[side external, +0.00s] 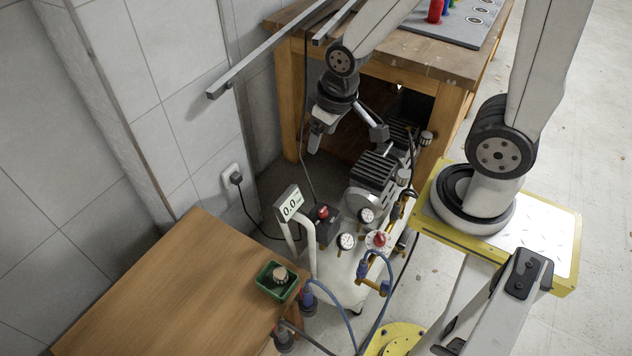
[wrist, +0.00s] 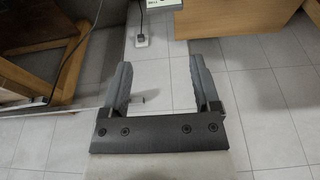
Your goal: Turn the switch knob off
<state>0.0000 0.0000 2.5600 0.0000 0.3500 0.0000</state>
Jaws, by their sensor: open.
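A red knob (side external: 323,212) sits on a black switch box (side external: 327,226) on the air compressor (side external: 370,185) in the side view. A second red knob (side external: 380,239) sits on a round pale plate nearby on the same machine. Which way either knob is turned is too small to tell. My gripper (side external: 316,138) is above and behind the compressor, near the workbench, well apart from both knobs. In the wrist view my gripper (wrist: 158,65) has its two grey fingers wide apart with nothing between them. Neither knob shows in the wrist view.
Gauges (side external: 346,241), blue hoses (side external: 335,302) and a power cord surround the machine. A wooden table (side external: 170,290) carries a green tray (side external: 266,284). A workbench (side external: 436,65) and metal rail (side external: 262,57) are near my arm.

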